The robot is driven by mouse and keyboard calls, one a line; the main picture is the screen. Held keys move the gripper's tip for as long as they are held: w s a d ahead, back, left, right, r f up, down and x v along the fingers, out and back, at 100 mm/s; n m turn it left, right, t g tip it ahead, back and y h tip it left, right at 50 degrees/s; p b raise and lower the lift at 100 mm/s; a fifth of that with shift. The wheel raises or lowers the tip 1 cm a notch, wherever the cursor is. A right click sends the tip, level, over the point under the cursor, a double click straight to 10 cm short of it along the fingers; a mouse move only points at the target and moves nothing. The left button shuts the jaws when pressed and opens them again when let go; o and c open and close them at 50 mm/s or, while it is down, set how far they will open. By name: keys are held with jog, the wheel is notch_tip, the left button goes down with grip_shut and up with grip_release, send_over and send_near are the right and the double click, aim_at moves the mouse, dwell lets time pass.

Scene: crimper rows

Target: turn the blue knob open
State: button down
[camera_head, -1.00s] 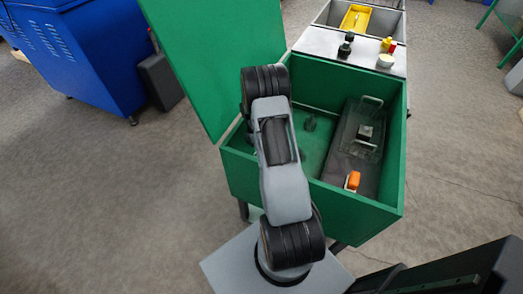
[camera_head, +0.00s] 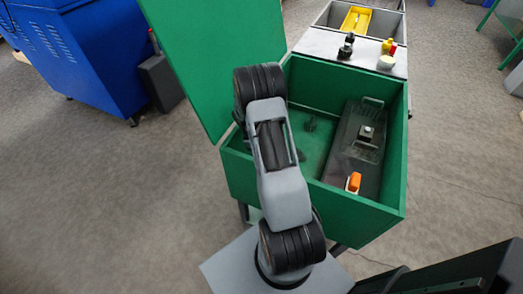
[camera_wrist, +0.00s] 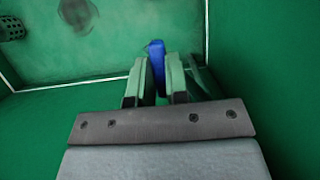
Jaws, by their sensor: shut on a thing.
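The blue knob (camera_wrist: 156,50) shows in the wrist view at the top centre. Only its upper part shows; the rest is between the fingers. My gripper (camera_wrist: 158,80) is shut on the knob, with one finger on each side of it. In the head view my arm covers the left part of the green box (camera_head: 310,205), and the knob and the gripper are hidden there.
The green box has its lid (camera_head: 215,55) raised at the left. Inside at the right lies a dark panel (camera_head: 345,150) with a handle and an orange switch (camera_head: 353,182). A grey bench (camera_head: 330,45) with small parts stands behind. A blue cabinet (camera_head: 80,60) is at the far left.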

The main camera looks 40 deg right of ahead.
dwell(0.4)
jog(key=c, duration=1.1)
grip_release()
jog(key=v, duration=1.4)
jog(key=shift+w+f, duration=0.1)
